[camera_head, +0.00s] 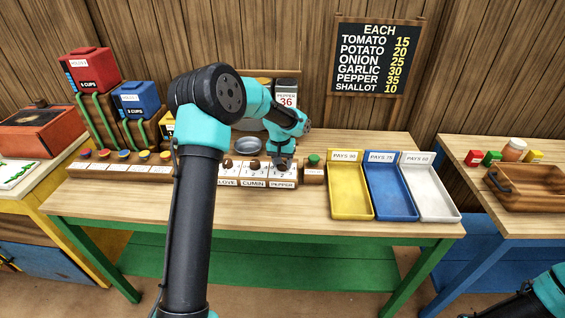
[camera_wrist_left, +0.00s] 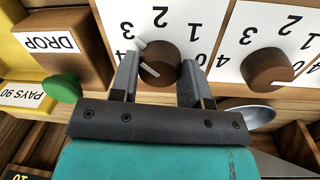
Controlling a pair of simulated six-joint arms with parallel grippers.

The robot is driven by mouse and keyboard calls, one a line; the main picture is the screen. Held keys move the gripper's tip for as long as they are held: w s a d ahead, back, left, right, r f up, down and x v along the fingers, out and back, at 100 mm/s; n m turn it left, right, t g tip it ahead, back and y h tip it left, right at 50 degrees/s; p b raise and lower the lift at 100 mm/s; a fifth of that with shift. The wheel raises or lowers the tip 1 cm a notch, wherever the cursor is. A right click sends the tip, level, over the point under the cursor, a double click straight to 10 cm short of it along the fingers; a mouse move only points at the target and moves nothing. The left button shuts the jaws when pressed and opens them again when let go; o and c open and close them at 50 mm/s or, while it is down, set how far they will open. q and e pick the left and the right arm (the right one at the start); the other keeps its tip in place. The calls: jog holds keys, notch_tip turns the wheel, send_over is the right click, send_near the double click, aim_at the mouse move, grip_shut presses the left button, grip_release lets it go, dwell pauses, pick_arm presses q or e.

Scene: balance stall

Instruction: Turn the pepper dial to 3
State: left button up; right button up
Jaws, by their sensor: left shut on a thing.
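The pepper dial is a round brown knob on a white numbered panel (camera_head: 283,174). In the left wrist view the dial (camera_wrist_left: 160,65) sits between the two fingers of my left gripper (camera_wrist_left: 158,75), which is shut on it. The panel appears upside down there, with 1 and 2 readable beside the knob. A white mark shows on the knob's left side; I cannot tell exactly which number it points to. In the head view my left gripper (camera_head: 283,153) is over the PEPPER panel, and my arm hides part of the row. My right gripper is out of view.
The cumin dial (camera_wrist_left: 267,68) is beside the pepper one. A green knob (camera_head: 314,159) on the DROP block stands on the other side. Yellow (camera_head: 350,212), blue (camera_head: 393,214) and white (camera_head: 438,213) trays lie to the right. The table's front strip is clear.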

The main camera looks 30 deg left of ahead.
pick_arm(q)
jog(key=o, duration=0.9)
jog(key=r, duration=0.5)
jog(key=a+r, duration=0.1)
jog(key=r, duration=1.1)
jog(key=shift+s+a+r, duration=0.15)
jog(key=shift+s+r, duration=0.05)
jog(key=shift+f, duration=0.1)
